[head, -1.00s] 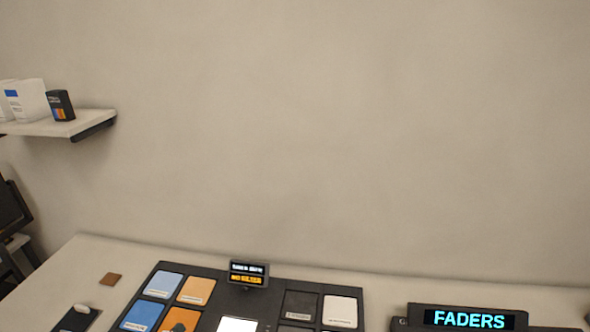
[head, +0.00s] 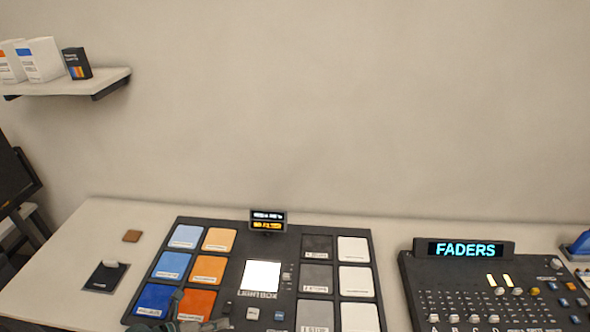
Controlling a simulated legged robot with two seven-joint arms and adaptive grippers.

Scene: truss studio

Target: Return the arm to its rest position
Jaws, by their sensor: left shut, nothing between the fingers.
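My left gripper (head: 178,303) shows at the bottom edge of the head view, low on the left. It is shut and empty, in front of the lower blue and orange tiles of the light box panel (head: 222,260). Its dark parts partly cover those tiles and the panel's lower edge. Most of my left arm is below the picture. My right gripper is not in view.
A fader console (head: 408,290) with a FADERS display (head: 465,249) stands at the right. A small screen (head: 268,220) rises behind the light box. A dark pad (head: 105,281) and a brown square (head: 132,236) lie left. A wall shelf (head: 70,83) holds boxes.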

